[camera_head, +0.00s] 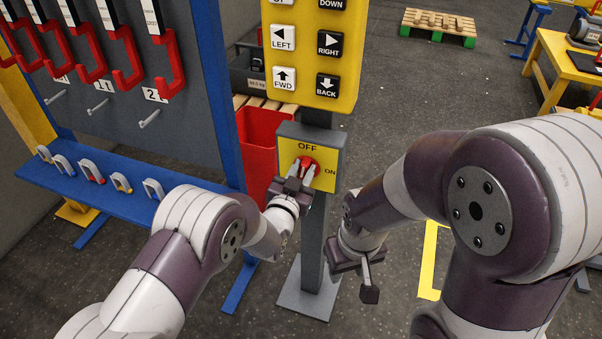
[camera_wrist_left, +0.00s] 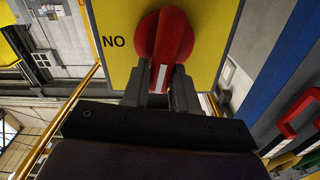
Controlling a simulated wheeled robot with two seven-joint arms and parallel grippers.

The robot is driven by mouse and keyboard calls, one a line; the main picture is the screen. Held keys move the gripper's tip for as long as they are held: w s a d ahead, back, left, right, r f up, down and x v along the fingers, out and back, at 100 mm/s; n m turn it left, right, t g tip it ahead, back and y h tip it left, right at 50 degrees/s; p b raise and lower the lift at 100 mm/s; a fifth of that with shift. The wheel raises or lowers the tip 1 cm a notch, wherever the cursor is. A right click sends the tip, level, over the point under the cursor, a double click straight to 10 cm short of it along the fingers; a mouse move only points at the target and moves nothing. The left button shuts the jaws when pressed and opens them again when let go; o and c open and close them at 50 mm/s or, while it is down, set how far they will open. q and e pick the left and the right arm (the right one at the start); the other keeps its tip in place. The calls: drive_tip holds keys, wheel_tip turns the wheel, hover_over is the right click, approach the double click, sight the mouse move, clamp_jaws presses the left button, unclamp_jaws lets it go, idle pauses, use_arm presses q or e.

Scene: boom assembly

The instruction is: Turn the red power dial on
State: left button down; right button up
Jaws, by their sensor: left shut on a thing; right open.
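The red power dial (camera_head: 307,166) sits on a yellow plate (camera_head: 323,182) on a grey box, with OFF printed above it and ON to its right. My left gripper (camera_head: 296,181) is in front of the dial and shut on its grip. In the left wrist view, the dial (camera_wrist_left: 174,38) is between the two fingers (camera_wrist_left: 162,92); its white mark runs toward the bottom of the picture, and ON appears upside down to its left. OFF is hidden there. My right gripper (camera_head: 368,277) is open and empty, low and right of the post.
A yellow button panel (camera_head: 352,57) is above the dial box on the same grey post (camera_head: 313,240). A red bin (camera_head: 262,140) stands behind it. A blue-framed rack (camera_head: 215,80) with red hooks and shackles is at left.

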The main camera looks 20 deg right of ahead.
sight(316, 172)
use_arm(q)
drive_tip(key=shift+s+d+f+m+b, duration=0.3)
drive_tip(key=shift+m+b, duration=0.75)
drive_tip(key=shift+m, duration=1.55)
drive_tip(key=shift+s+d+f+m+b, duration=0.2)
drive_tip(key=shift+f+m+b, duration=0.6)
drive_tip(key=shift+m, duration=1.8)
drive_tip(key=shift+s+d+f+m+b, duration=0.15)
drive_tip(key=shift+d+m+b, duration=0.2)
drive_tip(key=shift+m+b, duration=1.6)
drive_tip(key=shift+m+p, duration=0.65)
drive_tip(key=shift+m, duration=0.2)
drive_tip(key=c, duration=1)
unclamp_jaws()
drive_tip(key=shift+o, duration=0.2)
